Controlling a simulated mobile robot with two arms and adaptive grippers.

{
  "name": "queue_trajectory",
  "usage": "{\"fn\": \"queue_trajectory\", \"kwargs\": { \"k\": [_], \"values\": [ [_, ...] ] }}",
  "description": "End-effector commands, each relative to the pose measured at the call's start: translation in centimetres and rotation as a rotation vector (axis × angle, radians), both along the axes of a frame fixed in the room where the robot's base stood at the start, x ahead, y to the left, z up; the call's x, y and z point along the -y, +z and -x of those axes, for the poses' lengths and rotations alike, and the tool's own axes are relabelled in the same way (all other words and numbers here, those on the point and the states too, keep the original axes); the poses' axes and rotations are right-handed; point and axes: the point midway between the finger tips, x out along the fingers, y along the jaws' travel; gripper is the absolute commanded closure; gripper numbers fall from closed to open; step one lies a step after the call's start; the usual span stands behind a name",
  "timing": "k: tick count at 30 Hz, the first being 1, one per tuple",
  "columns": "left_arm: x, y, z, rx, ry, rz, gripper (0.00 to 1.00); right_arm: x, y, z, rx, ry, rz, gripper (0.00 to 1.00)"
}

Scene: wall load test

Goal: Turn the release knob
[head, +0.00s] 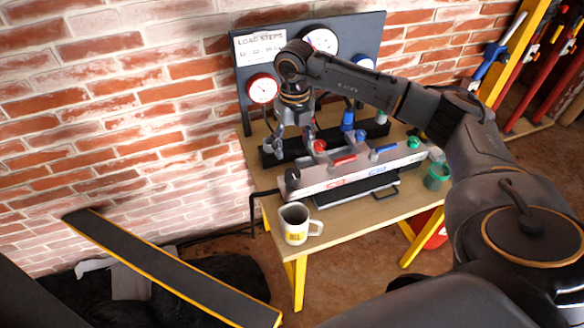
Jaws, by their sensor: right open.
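A light panel (350,175) on the workbench carries several coloured knobs and levers. A red knob (320,146) with a red lever (344,160) sits left of centre, a blue lever (384,149) right of it, and a green knob (413,142) near the right end. A dark round knob (292,178) is at the panel's left end. I cannot tell which is the release knob. My right gripper (294,147) points down, open, behind and above the panel's left part; I see nothing between its fingers. Whether it touches anything is unclear. My left gripper is not in view.
A dark gauge board (372,30) with dials stands at the back, against a brick wall. A white mug (295,224) stands at the bench's front left corner and a green cup (437,176) at the right. A black, yellow-edged beam (170,270) lies lower left.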

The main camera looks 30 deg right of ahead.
Motion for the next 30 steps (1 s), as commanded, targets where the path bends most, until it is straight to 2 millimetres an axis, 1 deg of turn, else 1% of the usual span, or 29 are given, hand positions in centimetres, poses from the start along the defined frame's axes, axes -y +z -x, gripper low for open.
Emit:
{"fn": "queue_trajectory", "kwargs": {
  "k": [1, 6, 9, 13, 18, 27, 29, 30],
  "values": [
    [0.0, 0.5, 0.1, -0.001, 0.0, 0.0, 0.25, -0.1, -1.0, 0.1, -0.006, 0.0, 0.0, 0.35],
    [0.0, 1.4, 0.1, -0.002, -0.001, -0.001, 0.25, -0.1, -4.7, 0.2, -0.006, 0.0, -0.001, 0.35],
    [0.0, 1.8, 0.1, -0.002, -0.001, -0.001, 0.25, -0.2, -6.6, 0.1, -0.005, 0.001, -0.002, 0.35],
    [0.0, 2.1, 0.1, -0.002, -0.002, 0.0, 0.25, -0.2, -8.5, 0.1, -0.003, 0.0, -0.003, 0.35],
    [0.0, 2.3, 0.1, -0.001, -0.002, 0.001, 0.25, -0.3, -9.8, 0.0, -0.001, 0.001, -0.004, 0.35],
    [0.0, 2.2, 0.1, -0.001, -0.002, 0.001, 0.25, -0.2, -10.1, 0.0, 0.0, 0.002, -0.003, 0.35],
    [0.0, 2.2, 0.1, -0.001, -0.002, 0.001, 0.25, -0.2, -10.1, 0.0, 0.0, 0.002, -0.003, 0.45],
    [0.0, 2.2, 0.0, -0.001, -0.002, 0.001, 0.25, -0.2, -10.1, 0.0, 0.0, 0.002, -0.004, 0.53]
  ]
}}
